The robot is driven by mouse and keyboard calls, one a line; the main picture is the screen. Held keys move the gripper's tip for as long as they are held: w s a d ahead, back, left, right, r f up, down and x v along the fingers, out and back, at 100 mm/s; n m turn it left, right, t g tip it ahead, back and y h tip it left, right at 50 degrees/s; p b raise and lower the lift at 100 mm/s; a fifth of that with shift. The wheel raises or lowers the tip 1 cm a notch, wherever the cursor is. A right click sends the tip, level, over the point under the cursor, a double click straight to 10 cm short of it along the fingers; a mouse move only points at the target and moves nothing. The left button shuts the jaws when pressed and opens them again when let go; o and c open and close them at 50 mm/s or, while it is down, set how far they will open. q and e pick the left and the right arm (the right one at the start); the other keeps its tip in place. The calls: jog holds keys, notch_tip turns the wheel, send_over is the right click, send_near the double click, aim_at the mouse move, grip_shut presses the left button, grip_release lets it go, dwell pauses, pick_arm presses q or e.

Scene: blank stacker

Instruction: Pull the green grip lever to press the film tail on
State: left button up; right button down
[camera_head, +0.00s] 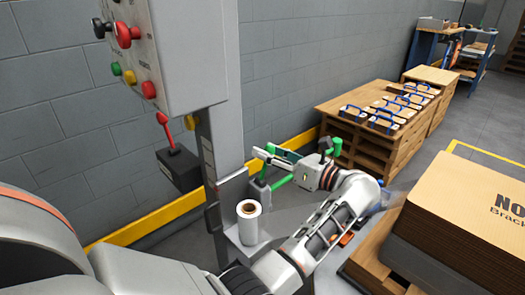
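The film roll (249,222) stands upright, white with a dark core, on a grey plate beside the post. Green grip parts show close to it: a green bar (282,182) just below my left gripper, and a green upright handle (336,146) behind the gripper's body. I cannot tell for sure which of them is the lever's handle. My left gripper (268,152) points left, above the roll and beside the post. Its two fingers look apart, with nothing seen between them. Contact with the green bar cannot be made out. The film tail is not distinguishable. My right gripper is not in view.
A grey post (222,140) carries a control box (183,55) with coloured knobs. A dark box with a red lever (166,130) is to its left. A wooden bench (375,130) with blue-handled items stands behind.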

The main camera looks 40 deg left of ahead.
pick_arm(q)
jog(key=shift+a, duration=0.1)
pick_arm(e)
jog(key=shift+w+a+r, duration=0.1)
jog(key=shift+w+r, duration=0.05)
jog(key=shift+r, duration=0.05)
pick_arm(q)
grip_shut()
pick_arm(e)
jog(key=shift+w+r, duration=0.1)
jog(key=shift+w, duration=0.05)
